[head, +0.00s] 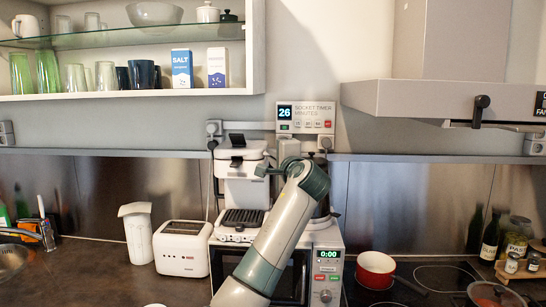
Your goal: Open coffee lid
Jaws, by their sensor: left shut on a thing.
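The white coffee machine (231,190) stands on top of the microwave at the back of the counter. Its lid (238,153) is at the top, with a dark part on it; I cannot tell how far it is raised. My left gripper (264,170) is at the right side of the machine's top, at lid height, shut. It seems to grip the lid's edge, but the contact is small and partly hidden by my wrist. My left arm covers the machine's right side. My right gripper is not in view.
The microwave (328,277) is partly hidden by my arm. A white toaster (181,249) and a white jug (136,232) stand to the left. A red pot (375,268) is on the hob to the right. A glass shelf (120,37) and range hood (450,100) hang above.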

